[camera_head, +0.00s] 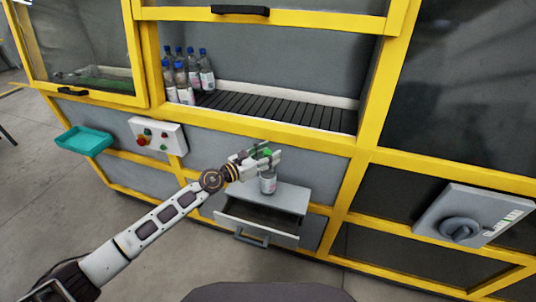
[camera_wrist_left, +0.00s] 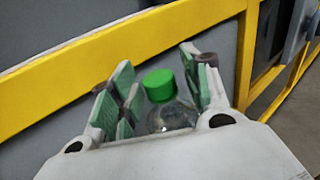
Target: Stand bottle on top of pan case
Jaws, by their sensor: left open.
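A clear bottle with a pale label (camera_head: 268,184) is upright at the top of a grey case with an open drawer (camera_head: 290,197); its base appears to rest on the case's top. I take this case to be the pan case. My left gripper (camera_head: 265,157) is open at the bottle's upper part. In the left wrist view the bottle's green cap (camera_wrist_left: 159,85) and clear shoulder lie between the green-padded fingers (camera_wrist_left: 160,95), with visible gaps beside the cap. The bottle's lower part is hidden there by the gripper body. My right gripper is not in view.
Several blue-capped bottles (camera_head: 187,75) stand at the left of a black roller conveyor (camera_head: 270,108) behind the yellow frame. A teal tray (camera_head: 84,140), a button box (camera_head: 158,136) and a rotary switch box (camera_head: 474,216) stick out from the machine. The drawer (camera_head: 262,226) juts forward below the bottle.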

